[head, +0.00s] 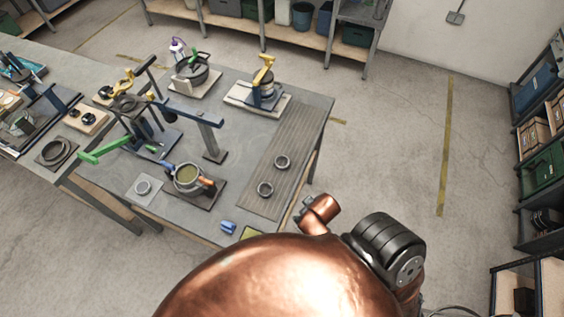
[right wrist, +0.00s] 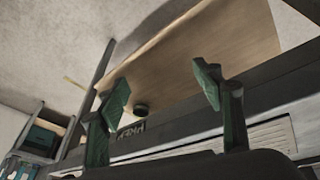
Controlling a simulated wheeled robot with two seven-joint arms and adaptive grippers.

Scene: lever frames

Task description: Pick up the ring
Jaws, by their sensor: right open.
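Two small grey rings lie on the ribbed mat at the right of the workbench in the head view: a far ring (head: 282,162) and a near ring (head: 265,189). Another grey ring (head: 143,187) lies on a pale square plate at the bench's near left. I cannot tell which ring the task means. My right gripper (right wrist: 162,92) shows in the right wrist view with its two green-padded fingers wide apart and nothing between them. In the head view my copper arm hides the bottom middle, and neither gripper shows. No ring is clear in the right wrist view.
The ribbed mat (head: 266,140) is mostly bare. A pot (head: 188,178), lever stands (head: 213,148) and a yellow-handled press (head: 265,90) crowd the bench. A blue piece (head: 228,226) lies near its front edge. A wooden panel (right wrist: 200,50) and dark rails fill the wrist view.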

